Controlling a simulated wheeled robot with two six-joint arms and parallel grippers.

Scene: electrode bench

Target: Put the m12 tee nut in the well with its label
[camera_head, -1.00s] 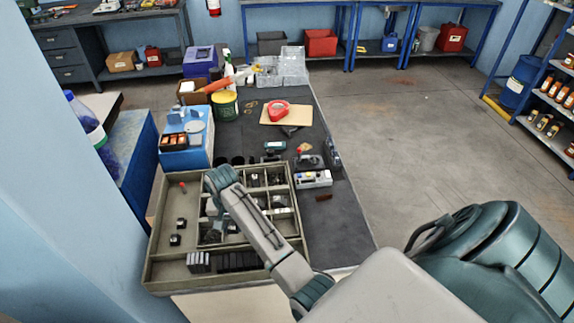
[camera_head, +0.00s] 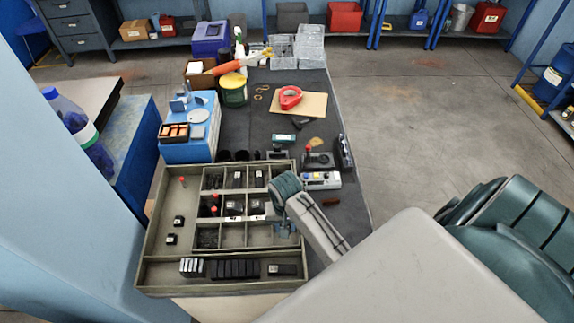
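A grey-beige tray (camera_head: 148,274) with a divided inner box (camera_head: 244,249) of small wells lies at the near end of the bench. My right arm reaches in from the lower right, with its gripper (camera_head: 287,228) pointing down at the lower right well of the box. Its fingers are small and partly hidden by the wrist, so I cannot tell their opening or whether they hold anything. Several wells hold dark parts, some with pale labels (camera_head: 258,218). I cannot pick out the m12 tee nut or read any label at this size. My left gripper is not in view.
Small black blocks (camera_head: 178,221) lie in the tray's left section, with a row of dark blocks (camera_head: 235,268) in the front section. A blue box (camera_head: 190,150) stands behind the tray.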

